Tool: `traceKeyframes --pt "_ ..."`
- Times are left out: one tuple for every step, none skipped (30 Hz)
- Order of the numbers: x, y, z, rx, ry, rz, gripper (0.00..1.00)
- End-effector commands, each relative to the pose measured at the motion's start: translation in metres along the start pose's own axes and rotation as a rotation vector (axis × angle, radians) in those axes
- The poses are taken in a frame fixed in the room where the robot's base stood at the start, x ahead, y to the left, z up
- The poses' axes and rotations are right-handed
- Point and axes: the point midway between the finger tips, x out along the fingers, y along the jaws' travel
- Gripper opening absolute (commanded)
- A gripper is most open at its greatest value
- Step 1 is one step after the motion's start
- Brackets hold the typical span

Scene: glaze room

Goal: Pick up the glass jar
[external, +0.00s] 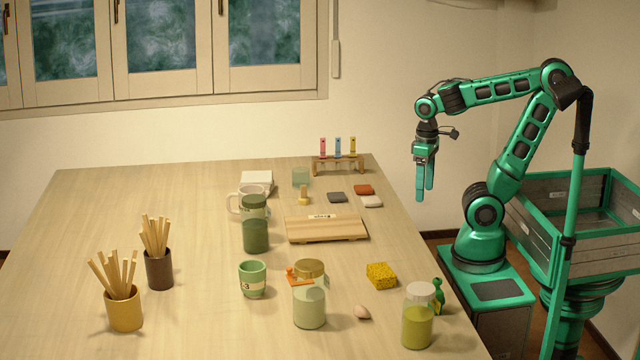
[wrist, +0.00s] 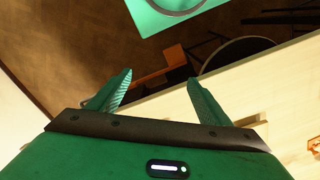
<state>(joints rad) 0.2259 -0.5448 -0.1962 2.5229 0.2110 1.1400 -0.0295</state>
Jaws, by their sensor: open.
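Several jar-like glass vessels stand upright on the table. A dark green lidded jar (external: 255,230) is near the middle, a jar with a gold-brown lid and pale contents (external: 310,303) is at the front, and a jar with yellow-green contents (external: 417,325) is at the front right. I cannot tell which one is meant. My gripper (external: 424,194) hangs fingers down, open and empty, beyond the table's right edge, high and apart from all the jars. In the wrist view, my gripper (wrist: 160,78) has its fingers spread with nothing between them. No jar is recognizable there.
A green cup (external: 252,279), a wooden board (external: 326,229), a yellow sponge (external: 381,275) and an egg (external: 363,313) lie around the jars. Stick holders (external: 124,311) (external: 159,270) stand left. A tube rack (external: 338,166) is at the back. The table's left half (external: 100,215) is mostly clear.

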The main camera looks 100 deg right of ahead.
Motion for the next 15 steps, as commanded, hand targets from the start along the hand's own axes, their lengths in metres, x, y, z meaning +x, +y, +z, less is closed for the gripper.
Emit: traceKeyframes --pt "-0.016 -0.001 -0.002 -0.001 0.007 -0.001 0.72" --pt "-0.026 -0.001 -0.002 -0.001 0.009 -0.001 0.72" --pt "-0.041 -0.001 -0.002 0.000 0.008 -0.001 0.72" --pt "-0.050 -0.001 -0.002 0.000 0.007 0.000 0.72" --pt "-0.061 -0.001 -0.002 0.000 0.007 -0.001 0.72" --pt "-0.073 -0.001 -0.001 0.002 0.005 0.000 0.72" --pt "-0.082 -0.001 -0.002 0.001 0.006 0.000 0.72" --pt "-0.090 -0.002 -0.001 0.000 0.005 0.000 0.72" --pt "-0.100 -0.001 -0.001 0.003 0.003 0.001 0.72" --pt "-0.108 -0.002 -0.001 0.002 0.003 0.001 0.72" --pt "-0.115 -0.002 -0.001 0.001 0.004 0.001 0.72" --pt "-0.124 -0.002 -0.001 0.003 0.002 0.001 0.72" --pt "-0.130 -0.002 -0.001 0.003 0.003 0.002 0.72" --pt "-0.136 -0.002 -0.001 0.003 0.001 0.002 0.72" --pt "-0.144 -0.002 -0.001 0.002 0.002 0.002 0.72"
